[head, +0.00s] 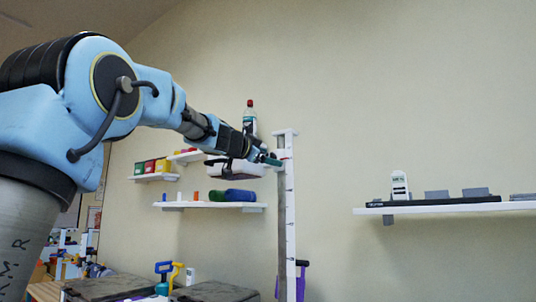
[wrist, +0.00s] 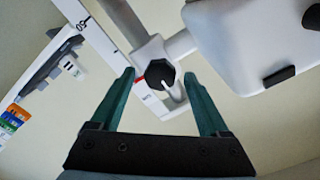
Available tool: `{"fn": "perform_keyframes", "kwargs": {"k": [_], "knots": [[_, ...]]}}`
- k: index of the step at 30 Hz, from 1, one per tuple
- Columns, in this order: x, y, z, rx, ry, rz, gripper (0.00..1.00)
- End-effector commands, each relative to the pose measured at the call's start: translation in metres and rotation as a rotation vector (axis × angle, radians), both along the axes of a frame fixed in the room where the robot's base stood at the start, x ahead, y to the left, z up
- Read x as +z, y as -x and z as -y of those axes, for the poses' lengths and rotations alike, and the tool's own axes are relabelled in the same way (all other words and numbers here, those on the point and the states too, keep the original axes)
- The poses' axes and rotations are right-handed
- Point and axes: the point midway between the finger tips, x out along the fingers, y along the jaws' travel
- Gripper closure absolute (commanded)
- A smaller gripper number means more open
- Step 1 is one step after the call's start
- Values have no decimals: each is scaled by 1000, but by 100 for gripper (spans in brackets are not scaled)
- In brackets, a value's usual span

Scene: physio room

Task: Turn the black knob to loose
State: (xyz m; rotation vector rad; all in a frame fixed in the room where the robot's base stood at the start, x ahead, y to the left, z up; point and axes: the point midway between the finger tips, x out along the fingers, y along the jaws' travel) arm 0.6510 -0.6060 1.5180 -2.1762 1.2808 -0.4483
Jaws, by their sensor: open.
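The black knob (wrist: 160,75) shows in the wrist view, faceted, with a white pointer line towards its lower edge. It sits on a white bracket (wrist: 150,52) with a red mark (wrist: 140,80) to its left and small lettering below, too small to read. My gripper (wrist: 160,73) is open, with one teal finger on each side of the knob. Its fingertips flank the knob with small gaps; I cannot tell whether they reach its depth. In the head view my gripper (head: 271,159) is at the upper part of the white post (head: 290,220); the knob is hidden there.
A white box-like part (wrist: 262,45) with a black pad is at the right in the wrist view. Padded tops (head: 105,287) lie below.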

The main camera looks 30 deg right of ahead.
Motion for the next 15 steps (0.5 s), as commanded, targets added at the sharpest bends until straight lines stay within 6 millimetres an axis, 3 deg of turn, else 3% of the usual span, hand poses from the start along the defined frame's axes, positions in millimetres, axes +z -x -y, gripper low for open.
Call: {"fn": "perform_keyframes", "kwargs": {"k": [5,15], "knots": [[0,0,0,0,0,0,21],[0,0,0,0,0,0,58]]}}
